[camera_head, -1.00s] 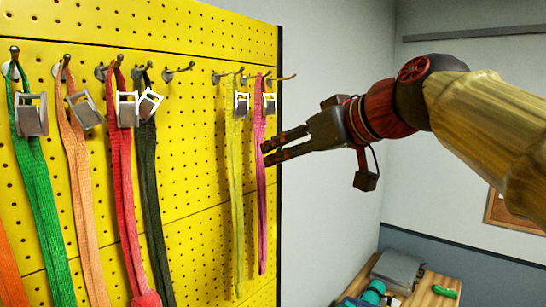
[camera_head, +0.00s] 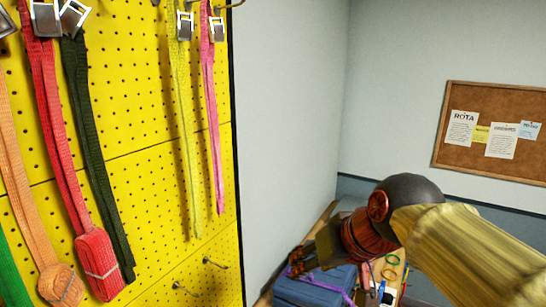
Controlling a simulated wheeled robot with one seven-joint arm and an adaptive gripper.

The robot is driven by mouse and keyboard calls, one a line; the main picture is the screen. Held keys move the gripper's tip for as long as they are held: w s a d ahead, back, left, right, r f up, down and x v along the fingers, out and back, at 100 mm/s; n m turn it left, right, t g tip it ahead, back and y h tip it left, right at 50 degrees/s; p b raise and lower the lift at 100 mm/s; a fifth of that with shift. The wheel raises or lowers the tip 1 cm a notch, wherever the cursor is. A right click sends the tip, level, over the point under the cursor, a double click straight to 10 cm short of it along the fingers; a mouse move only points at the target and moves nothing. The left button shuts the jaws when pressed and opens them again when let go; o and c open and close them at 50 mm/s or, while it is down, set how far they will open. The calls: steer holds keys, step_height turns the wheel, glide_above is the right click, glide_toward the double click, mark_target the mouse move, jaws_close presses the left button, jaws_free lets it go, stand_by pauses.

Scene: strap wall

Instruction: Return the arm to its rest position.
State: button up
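My arm comes in from the lower right, with a yellow sleeve-like link, a dark round joint and a red wrist section. My gripper (camera_head: 300,262) hangs low, to the right of the yellow pegboard (camera_head: 150,140) and apart from it. It shows small and dark in front of the table; its fingers blend with the things behind, so whether it is open is unclear. On the board hang a pink strap (camera_head: 213,125), a yellow strap (camera_head: 184,130), a dark green strap (camera_head: 92,150), a red strap (camera_head: 55,130) and an orange strap (camera_head: 25,205).
A wooden table (camera_head: 325,215) stands below against the wall, bearing a blue case (camera_head: 315,287) and small coloured items. Bare hooks (camera_head: 212,263) stick out low on the board. A cork noticeboard (camera_head: 460,160) hangs at right. The grey wall between is clear.

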steer(key=s+d+f+h+b, duration=0.1)
steer(key=s+d+f+b, duration=0.2)
steer(key=f, duration=0.7)
steer(key=s+d+f+m+h+b, duration=0.1)
steer(key=s+d+f+b, duration=0.3)
steer(key=f, duration=0.6)
steer(key=s+d+f+m+g+h+b, duration=0.1)
steer(key=s+d+f+b, duration=0.3)
steer(key=s+f+b, duration=0.3)
step_height(320, 180, down, 3)
steer(key=shift+s+f, duration=0.1)
steer(key=shift+s, duration=0.7)
steer(key=shift+d, duration=0.1)
steer(key=shift+c, duration=0.6)
